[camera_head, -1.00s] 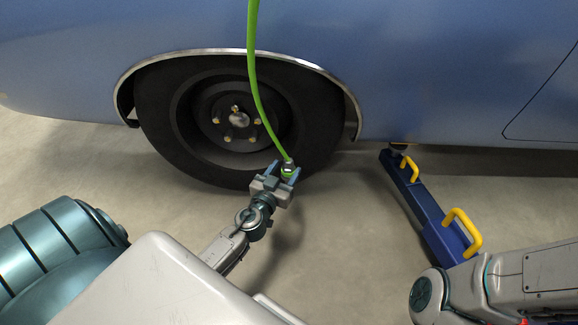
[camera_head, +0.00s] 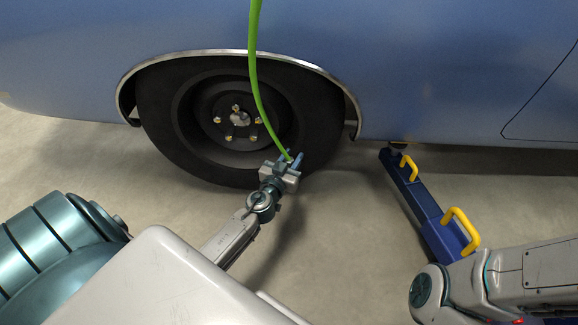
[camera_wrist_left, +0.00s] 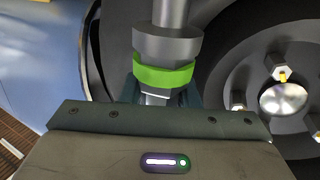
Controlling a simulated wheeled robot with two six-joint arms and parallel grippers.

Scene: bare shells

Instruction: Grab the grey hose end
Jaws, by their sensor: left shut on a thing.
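The green hose (camera_head: 257,90) hangs down from the top of the head view in front of the wheel. Its grey end fitting (camera_wrist_left: 168,45), with a green ring (camera_wrist_left: 163,75), fills the upper middle of the left wrist view. My left gripper (camera_head: 293,159) is shut on the grey hose end in front of the tyre's lower right. In the head view the gripper largely hides the fitting. In the wrist view the finger tips are partly hidden behind the gripper body. My right gripper is out of view.
A blue car (camera_head: 440,80) stands behind, with its black tyre (camera_head: 165,140) and wheel hub (camera_head: 238,118) close to the left gripper. A blue jack-like bar (camera_head: 405,188) with yellow handles lies at the right. The floor between is clear.

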